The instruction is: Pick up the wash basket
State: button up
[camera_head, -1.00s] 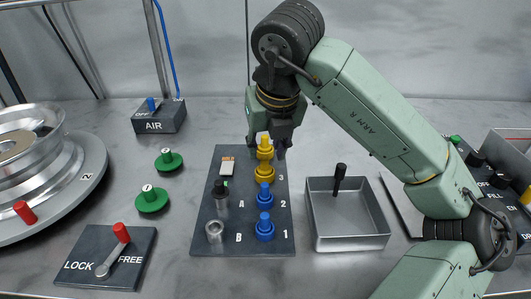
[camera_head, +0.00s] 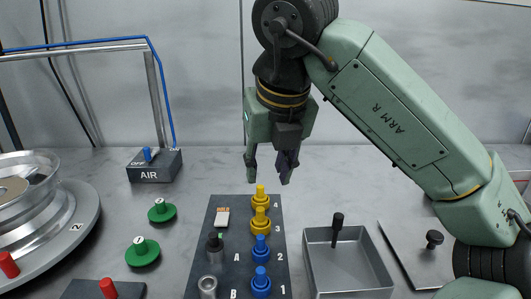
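The wash basket appears to be the square grey metal tray (camera_head: 358,270) right of the dark numbered plate. A black-topped upright handle (camera_head: 338,225) stands at its back part; I cannot tell how it is fixed. My gripper (camera_head: 268,182) is open and points down, with nothing between its fingers. It hangs above and behind the yellow spindle at 4 (camera_head: 260,196), to the left of the tray and higher than it. The tray's front edge is close to the bottom of the picture.
The dark plate (camera_head: 225,246) carries several yellow and blue spindles, a black-topped piece and a metal ring. A flat panel with a black knob (camera_head: 434,239) is right of the tray.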

aim_at(343, 261)
jog(key=k, duration=1)
